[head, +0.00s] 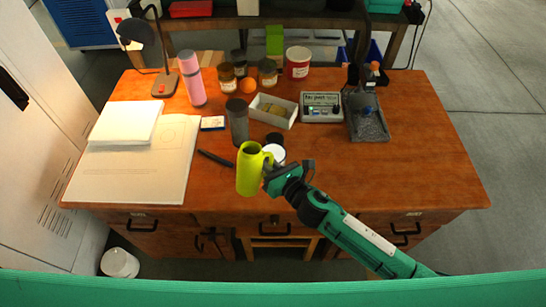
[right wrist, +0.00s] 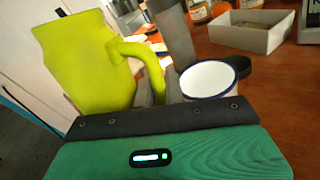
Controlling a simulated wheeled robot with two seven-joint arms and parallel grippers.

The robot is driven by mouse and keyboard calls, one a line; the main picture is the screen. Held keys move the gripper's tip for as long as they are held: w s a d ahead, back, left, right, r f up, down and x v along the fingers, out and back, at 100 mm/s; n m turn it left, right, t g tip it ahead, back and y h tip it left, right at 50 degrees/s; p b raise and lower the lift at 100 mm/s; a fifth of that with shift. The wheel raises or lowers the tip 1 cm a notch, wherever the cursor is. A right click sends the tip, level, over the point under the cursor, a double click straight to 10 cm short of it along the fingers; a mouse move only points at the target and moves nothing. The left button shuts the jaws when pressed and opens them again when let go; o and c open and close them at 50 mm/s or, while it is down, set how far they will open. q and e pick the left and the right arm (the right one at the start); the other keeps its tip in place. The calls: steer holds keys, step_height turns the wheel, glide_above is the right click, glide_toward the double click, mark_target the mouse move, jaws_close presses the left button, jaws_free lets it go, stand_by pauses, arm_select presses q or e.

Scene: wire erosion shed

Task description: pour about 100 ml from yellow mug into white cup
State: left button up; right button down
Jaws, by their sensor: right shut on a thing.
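The yellow-green mug (head: 249,172) is near the front middle of the desk in the head view, close to upright. My right gripper (head: 268,176) is shut on it at its handle side. In the right wrist view the mug (right wrist: 85,65) fills the upper left, leaning a little in the picture, and its contents are hidden. The white cup (head: 278,155) stands just behind and right of the mug, partly covered by it and my gripper. In the right wrist view the cup (right wrist: 208,79) shows a dark blue rim and a white inside. My left gripper is out of view.
A grey tumbler (head: 237,122) and a black round item (head: 275,139) stand close behind the mug and cup. A white open box (head: 288,118) is further back. A dark pen (head: 216,158) lies left of the mug. The desk's right front (head: 425,170) is clear.

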steer(key=shift+r+n+t+y, duration=0.3)
steer(key=shift+r+n, duration=0.75)
steer(key=shift+n, duration=0.15)
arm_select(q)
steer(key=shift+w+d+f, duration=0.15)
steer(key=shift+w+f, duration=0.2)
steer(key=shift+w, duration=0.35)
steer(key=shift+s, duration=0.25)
